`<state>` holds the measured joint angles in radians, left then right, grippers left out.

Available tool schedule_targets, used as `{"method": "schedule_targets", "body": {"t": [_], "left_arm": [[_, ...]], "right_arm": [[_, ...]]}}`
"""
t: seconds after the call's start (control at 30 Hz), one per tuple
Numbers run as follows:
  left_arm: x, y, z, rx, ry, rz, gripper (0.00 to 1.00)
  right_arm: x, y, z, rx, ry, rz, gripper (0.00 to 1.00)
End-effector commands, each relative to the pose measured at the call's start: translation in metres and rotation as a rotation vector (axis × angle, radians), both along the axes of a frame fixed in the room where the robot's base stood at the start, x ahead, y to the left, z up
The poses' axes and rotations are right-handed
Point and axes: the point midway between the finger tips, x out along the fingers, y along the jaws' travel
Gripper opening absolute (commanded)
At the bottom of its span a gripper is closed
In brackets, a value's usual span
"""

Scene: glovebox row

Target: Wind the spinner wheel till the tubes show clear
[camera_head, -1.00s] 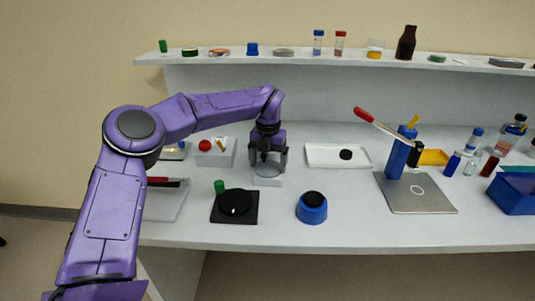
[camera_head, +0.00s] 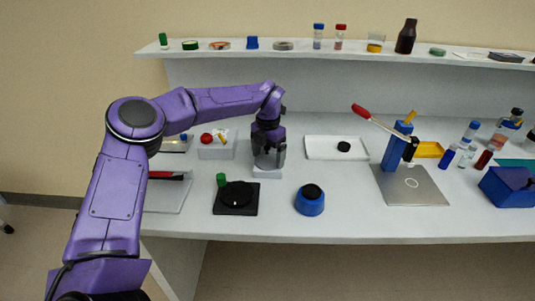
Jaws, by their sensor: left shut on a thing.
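A black wheel (camera_head: 237,194) lies on a square black base (camera_head: 248,210), with an upright green knob (camera_head: 221,180) at its back left; this looks like the spinner. My left gripper (camera_head: 268,164) points down behind and right of it, apart from the wheel. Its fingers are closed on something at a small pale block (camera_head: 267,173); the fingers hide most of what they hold. Several capped tubes stand at the right, including a blue-capped one (camera_head: 468,134); I cannot tell which tubes the task means. My right gripper is not in view.
A blue round pot with a black top (camera_head: 310,203) stands right of the wheel. A white tray (camera_head: 325,153), a red-handled lever press (camera_head: 392,153) and a blue box (camera_head: 506,190) stand further right. A white box (camera_head: 216,150) is left of my gripper. The front edge is clear.

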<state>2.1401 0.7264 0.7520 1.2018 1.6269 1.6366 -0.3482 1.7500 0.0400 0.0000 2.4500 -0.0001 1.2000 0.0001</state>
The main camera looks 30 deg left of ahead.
Motion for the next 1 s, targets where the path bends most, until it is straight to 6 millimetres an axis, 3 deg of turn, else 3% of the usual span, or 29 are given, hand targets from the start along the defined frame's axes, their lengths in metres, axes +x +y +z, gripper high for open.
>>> {"method": "schedule_targets", "body": {"t": [0.13, 0.17, 0.47, 0.8, 1.0], "left_arm": [[0.0, 0.0, 0.0, -0.001, 0.001, 0.002, 0.6], [0.0, 0.0, 0.0, -0.001, 0.001, 0.002, 1.0], [0.0, 0.0, 0.006, 0.0, -0.001, 0.002, 1.0], [0.0, 0.0, 0.082, 0.001, -0.003, 0.002, 1.0], [-0.001, 0.0, 0.104, 0.0, 0.0, 0.001, 1.0]], "right_arm": [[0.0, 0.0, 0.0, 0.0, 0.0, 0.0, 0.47], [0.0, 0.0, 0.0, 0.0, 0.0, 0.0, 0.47], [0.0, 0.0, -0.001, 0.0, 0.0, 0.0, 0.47], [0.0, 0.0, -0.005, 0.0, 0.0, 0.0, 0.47], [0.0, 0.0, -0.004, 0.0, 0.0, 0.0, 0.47]]}}
